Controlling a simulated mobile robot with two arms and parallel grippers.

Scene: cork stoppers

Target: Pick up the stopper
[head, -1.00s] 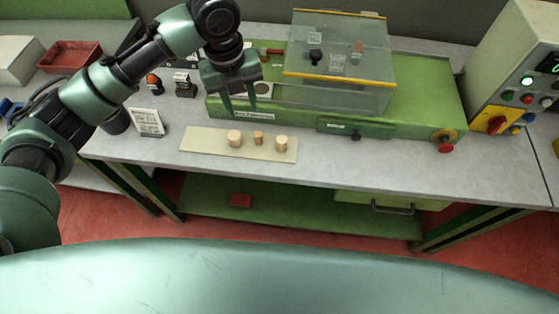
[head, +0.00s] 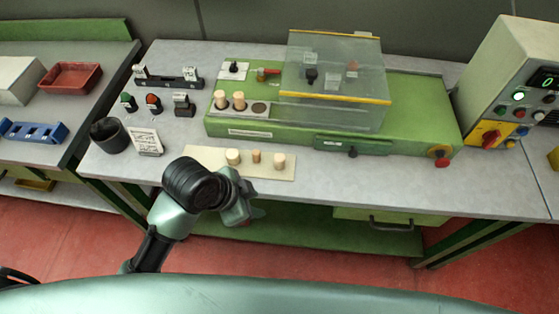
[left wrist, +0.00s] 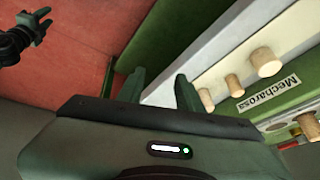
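Three cork stoppers stand on a pale strip (head: 208,157) at the bench front: a wide one (head: 233,157), a thin one (head: 256,157) and another wide one (head: 279,160). Two more stoppers (head: 221,100) (head: 239,101) stand in the green machine's pale plate, left of a dark round hole. My left gripper (head: 246,212) is low in front of the bench edge, apart from the stoppers. In the left wrist view its two fingers (left wrist: 160,88) are spread with nothing between them; stoppers (left wrist: 265,62) show to their right. A dark gripper, likely my right one (left wrist: 36,26), appears small there.
The green machine (head: 420,125) with a clear cover (head: 335,85) stands behind the strip. A dark cup (head: 110,136) and a written card (head: 146,142) stand to the left. A control box (head: 505,80) is at the right. Bare bench lies right of the strip.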

